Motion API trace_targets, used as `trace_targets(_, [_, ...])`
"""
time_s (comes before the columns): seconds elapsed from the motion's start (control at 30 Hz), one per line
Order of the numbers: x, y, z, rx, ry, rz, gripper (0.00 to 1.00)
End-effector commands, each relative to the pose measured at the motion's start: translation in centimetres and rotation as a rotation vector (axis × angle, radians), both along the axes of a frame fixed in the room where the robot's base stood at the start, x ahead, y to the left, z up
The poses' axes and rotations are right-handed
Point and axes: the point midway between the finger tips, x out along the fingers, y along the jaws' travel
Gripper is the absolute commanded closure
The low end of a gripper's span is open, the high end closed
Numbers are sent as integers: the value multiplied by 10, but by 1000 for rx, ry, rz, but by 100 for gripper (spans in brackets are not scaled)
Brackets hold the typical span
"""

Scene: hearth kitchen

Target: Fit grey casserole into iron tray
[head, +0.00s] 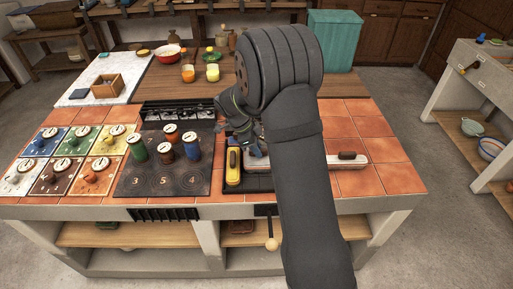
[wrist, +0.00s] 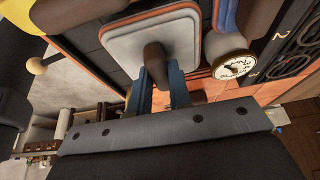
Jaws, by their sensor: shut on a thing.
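My gripper (wrist: 160,88) is shut on the brown knob of the grey casserole (wrist: 128,42), between two blue fingers. The casserole's pale grey, rounded-square top shows in the wrist view. In the head view my arm hides most of it; a pale edge (head: 259,162) shows just left of the arm. The dark iron tray (wrist: 88,52) lies under and beside the casserole in the wrist view, and its front edge shows in the head view (head: 259,184). I cannot tell whether the casserole touches the tray.
A yellow dish with a dark handle (head: 233,168) stands at the tray's left. A pale dish with a brown knob (head: 347,157) is on the tiles at right. Several coloured canisters (head: 166,152) stand on the dark numbered plate (head: 160,181). Tiles at far right (head: 385,180) are clear.

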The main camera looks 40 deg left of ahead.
Motion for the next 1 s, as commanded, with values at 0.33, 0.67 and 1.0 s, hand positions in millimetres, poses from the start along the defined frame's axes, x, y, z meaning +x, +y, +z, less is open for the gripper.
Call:
trace_targets(0.33, [0,0,-2,1,-1,0,72])
trace_targets(0.67, [0,0,-1,1,-1,0,60])
trace_targets(1.0, [-11,13,43,5,-3,2,60])
